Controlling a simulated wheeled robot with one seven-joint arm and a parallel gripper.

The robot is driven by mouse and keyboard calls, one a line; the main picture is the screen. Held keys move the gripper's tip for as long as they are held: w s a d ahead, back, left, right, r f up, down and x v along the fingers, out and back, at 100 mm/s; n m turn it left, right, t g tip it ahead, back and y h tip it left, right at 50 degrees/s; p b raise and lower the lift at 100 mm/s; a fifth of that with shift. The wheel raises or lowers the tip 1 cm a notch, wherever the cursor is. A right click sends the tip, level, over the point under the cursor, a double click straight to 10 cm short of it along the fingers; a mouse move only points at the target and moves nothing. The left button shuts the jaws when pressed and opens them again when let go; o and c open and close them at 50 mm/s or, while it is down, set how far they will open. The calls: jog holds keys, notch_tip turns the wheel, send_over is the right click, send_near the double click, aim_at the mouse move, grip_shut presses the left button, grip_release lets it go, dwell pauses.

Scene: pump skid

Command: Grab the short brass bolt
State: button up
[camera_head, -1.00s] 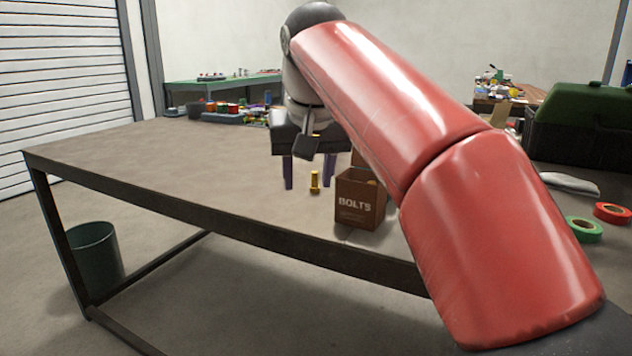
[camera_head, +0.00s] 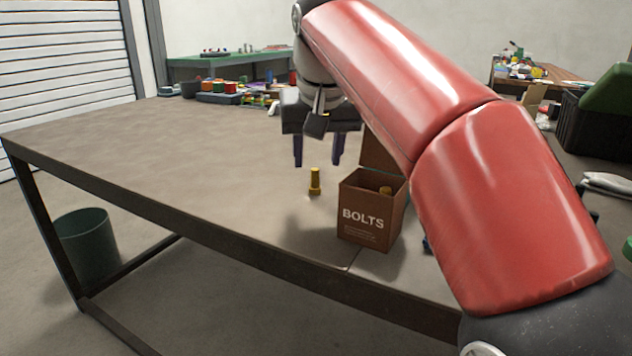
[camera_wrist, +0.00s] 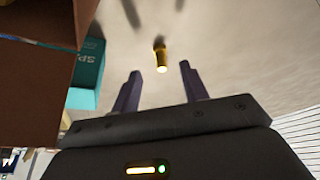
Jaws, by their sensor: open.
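A brass bolt (camera_head: 315,182) stands upright on the grey table (camera_head: 200,170), left of the brown box.
In the wrist view the brown box (camera_wrist: 40,90) and a teal box (camera_wrist: 87,68) are left of the fingers. The table's left side is clear.

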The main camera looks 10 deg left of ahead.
aim_at(315, 169)
jog(key=x, duration=0.3)
jog(key=b+x, duration=0.1)
jog(key=x, duration=0.2)
jog(key=shift+w+a+r, duration=0.15)
jog(key=shift+w+a, duration=0.05)
jog(key=shift+w, duration=0.25)
grip_shut()
